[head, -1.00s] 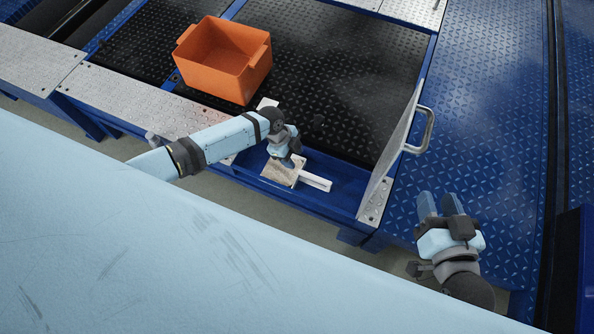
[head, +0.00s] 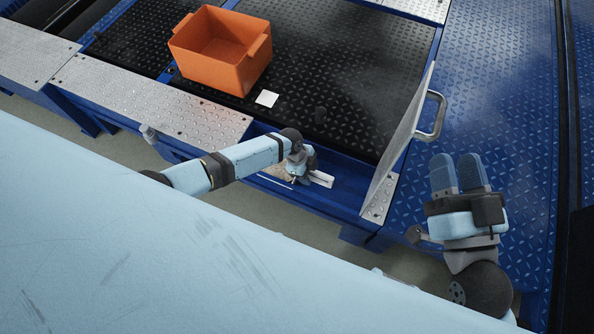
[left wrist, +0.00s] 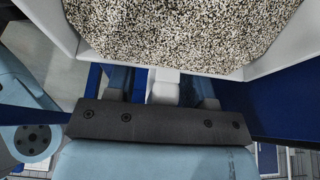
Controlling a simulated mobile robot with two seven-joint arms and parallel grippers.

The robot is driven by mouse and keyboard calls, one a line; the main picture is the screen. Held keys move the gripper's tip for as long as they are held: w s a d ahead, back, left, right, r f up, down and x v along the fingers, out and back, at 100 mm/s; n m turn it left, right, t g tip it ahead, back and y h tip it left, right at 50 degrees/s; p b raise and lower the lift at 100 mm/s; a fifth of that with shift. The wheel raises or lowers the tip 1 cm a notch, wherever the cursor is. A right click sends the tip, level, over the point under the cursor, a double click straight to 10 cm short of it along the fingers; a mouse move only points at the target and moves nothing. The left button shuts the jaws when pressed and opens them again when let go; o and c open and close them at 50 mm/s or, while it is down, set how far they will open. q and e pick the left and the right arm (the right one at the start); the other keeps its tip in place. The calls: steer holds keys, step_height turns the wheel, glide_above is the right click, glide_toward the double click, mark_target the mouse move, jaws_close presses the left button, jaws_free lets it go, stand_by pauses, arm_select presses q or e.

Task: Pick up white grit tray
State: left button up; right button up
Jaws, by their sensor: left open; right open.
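The white grit tray (head: 321,179) sits in the blue recess near the platform's front edge. In the head view my left arm hides much of it, and its white handle shows to the right. In the left wrist view the tray (left wrist: 258,66) is filled with speckled grit. My left gripper (head: 303,176) is open over the tray. In the left wrist view its fingers (left wrist: 161,88) stand on either side of the white handle, with gaps visible. My right gripper (head: 458,168) is open and empty over the blue tread plate at the right.
An orange bin (head: 222,50) stands on the black tread plate, with a small white square (head: 267,98) lying near it. A raised panel (head: 402,135) with a metal handle (head: 436,117) borders the recess on the right.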

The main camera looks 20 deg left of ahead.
arm_select(q)
jaws_close()
steer(key=shift+r, duration=0.15)
arm_select(e)
steer(key=shift+r, duration=0.1)
arm_select(q)
steer(key=shift+r+p, duration=0.7)
steer(key=shift+r, duration=0.45)
step_height(320, 180, up, 18)
steer(key=p, duration=0.6)
steer(key=shift+f, duration=0.25)
arm_select(e)
steer(key=s+d+f+g+h, duration=0.1)
steer(key=d+f+g+h, duration=0.1)
steer(key=f, duration=0.4)
steer(key=s+d+f+g+h, duration=0.1)
steer(key=d+f+g+h, duration=0.2)
steer(key=f, duration=0.2)
steer(key=shift+s+f+g, duration=0.15)
steer(key=shift+f+g, duration=0.25)
